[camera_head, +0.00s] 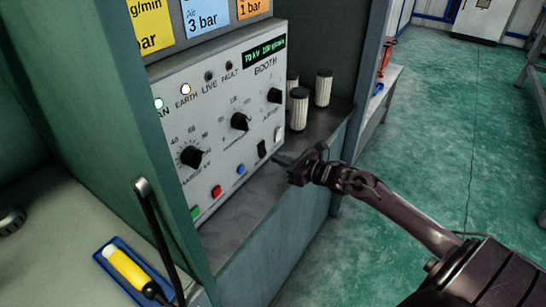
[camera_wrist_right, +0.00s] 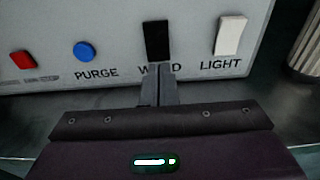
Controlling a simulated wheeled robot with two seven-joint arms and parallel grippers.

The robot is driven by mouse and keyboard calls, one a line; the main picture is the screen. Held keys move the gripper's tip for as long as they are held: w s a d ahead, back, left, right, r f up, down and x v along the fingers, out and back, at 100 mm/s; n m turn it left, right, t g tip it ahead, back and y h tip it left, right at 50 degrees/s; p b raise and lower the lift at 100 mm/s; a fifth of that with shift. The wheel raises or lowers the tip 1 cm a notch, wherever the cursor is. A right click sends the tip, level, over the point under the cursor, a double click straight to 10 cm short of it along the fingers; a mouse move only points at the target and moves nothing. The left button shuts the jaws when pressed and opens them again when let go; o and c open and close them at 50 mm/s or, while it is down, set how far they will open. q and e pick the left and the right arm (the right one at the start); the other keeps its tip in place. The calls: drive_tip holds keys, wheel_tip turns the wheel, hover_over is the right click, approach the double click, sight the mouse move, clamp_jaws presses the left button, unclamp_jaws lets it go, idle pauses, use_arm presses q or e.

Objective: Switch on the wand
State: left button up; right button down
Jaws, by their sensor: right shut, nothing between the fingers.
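The control panel (camera_head: 215,110) stands upright in a cabinet. Its black rocker switch (camera_wrist_right: 157,40), with a label partly hidden by my fingers that reads like "WAND", is in the top middle of the right wrist view. In the head view this black switch (camera_head: 262,148) is low on the panel's right side. My right gripper (camera_wrist_right: 158,72) is shut and empty, with its fingertips just below the switch; I cannot tell whether they touch it. In the head view the right gripper (camera_head: 281,161) is at the panel's lower right. My left gripper is not in view.
A white LIGHT switch (camera_wrist_right: 230,35) is right of the black one; a blue PURGE button (camera_wrist_right: 84,51) and a red button (camera_wrist_right: 22,59) are left. Knobs (camera_head: 240,121) sit higher. Ribbed cylinders (camera_head: 323,88) stand right of the panel. The green floor (camera_head: 430,120) is open at right.

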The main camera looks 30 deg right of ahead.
sight(262, 149)
drive_tip(key=shift+x, duration=1.45)
